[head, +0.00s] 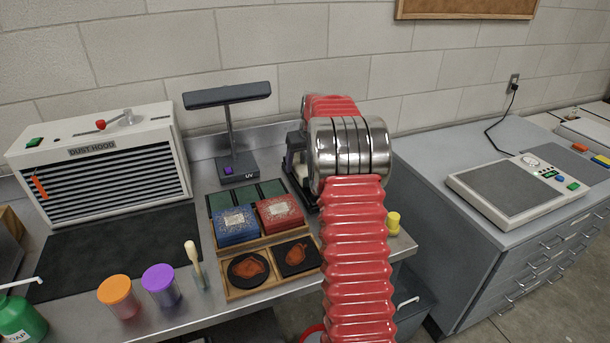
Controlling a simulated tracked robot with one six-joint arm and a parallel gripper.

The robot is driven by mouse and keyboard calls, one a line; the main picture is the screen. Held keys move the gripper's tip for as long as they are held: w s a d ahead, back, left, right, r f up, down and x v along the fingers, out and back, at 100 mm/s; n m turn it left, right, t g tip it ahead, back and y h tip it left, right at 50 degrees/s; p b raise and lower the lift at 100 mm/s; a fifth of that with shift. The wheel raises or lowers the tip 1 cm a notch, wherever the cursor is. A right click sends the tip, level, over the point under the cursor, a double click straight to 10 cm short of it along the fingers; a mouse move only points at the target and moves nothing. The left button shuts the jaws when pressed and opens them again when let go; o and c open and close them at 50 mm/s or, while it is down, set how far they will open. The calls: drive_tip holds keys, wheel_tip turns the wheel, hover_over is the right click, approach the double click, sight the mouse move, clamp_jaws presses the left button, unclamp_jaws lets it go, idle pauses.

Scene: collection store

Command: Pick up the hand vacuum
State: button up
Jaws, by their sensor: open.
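No hand vacuum shows clearly in the head view. A dark grey and black device (297,147) stands on the bench just left of my arm's silver joint. It is partly hidden by my arm, and I cannot tell whether it is the hand vacuum. My red ribbed arm rises from the bottom, right of the middle, and bends away behind the silver joint. My gripper is hidden behind my arm, so its place relative to the device does not show.
A dust hood (95,160) and dark mat (115,250) are at left. A UV lamp (230,95) stands behind a tray (262,291) with boxes and dark tiles. Orange (114,289) and purple (159,278) jars stand in front. A grey cabinet (470,235) is at right.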

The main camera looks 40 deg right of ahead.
drive_tip(key=c, duration=1.6)
drive_tip(key=shift+r, duration=0.1)
wheel_tip(320, 180, up, 18)
idle(0.6)
drive_tip(key=o, duration=0.9)
drive_tip(key=c, duration=0.4)
